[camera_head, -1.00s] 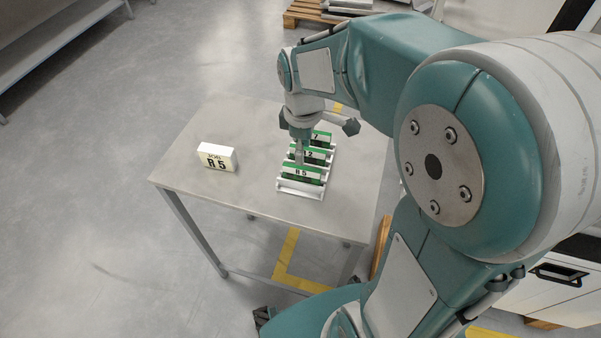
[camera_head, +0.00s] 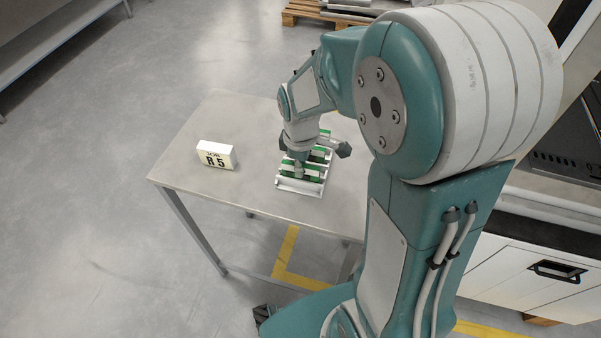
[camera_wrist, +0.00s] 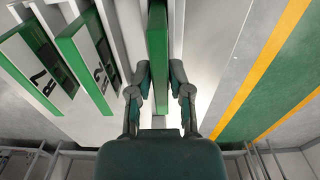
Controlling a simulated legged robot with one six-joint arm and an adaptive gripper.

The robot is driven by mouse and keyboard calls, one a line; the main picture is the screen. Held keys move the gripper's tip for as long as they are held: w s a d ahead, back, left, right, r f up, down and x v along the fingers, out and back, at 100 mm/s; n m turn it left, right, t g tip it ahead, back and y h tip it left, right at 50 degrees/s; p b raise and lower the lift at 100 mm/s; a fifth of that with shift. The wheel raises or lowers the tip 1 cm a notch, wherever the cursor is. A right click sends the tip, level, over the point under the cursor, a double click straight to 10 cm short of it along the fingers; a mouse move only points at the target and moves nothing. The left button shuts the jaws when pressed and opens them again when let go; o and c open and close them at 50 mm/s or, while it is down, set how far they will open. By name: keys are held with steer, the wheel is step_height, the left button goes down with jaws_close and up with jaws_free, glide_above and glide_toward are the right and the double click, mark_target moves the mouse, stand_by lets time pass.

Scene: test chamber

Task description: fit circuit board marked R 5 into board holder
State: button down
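The white board holder (camera_head: 287,189) stands on the metal table with several green circuit boards upright in it. My gripper (camera_head: 299,166) is over its near end. In the wrist view my gripper (camera_wrist: 159,75) has its fingers against both sides of a green board (camera_wrist: 158,35), seen edge-on. It shows in the head view (camera_head: 314,180) low at the near slot; its marking is not legible now, and how deep it sits cannot be told. Two boards, one marked 7 (camera_wrist: 35,70) and one marked 2 (camera_wrist: 93,62), stand beside it to the left.
A cream block marked JOB R 5 (camera_head: 216,155) stands on the table (camera_head: 237,118) left of the holder, with bare tabletop between. A white drawer cabinet (camera_head: 530,275) is at the right. A pallet (camera_head: 300,12) lies at the back.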

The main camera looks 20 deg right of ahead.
stand_by(0.4)
steer(key=shift+r, duration=0.55)
step_height(320, 180, up, 2)
steer(key=shift+s+r, duration=0.1)
steer(key=shift+r, duration=0.1)
steer(key=s+a+r, duration=0.1)
steer(key=s+r, duration=0.8)
steer(key=s, duration=0.5)
steer(key=shift+r, duration=0.25)
steer(key=shift+w+a+r, duration=0.1)
steer(key=shift+a+r, duration=0.05)
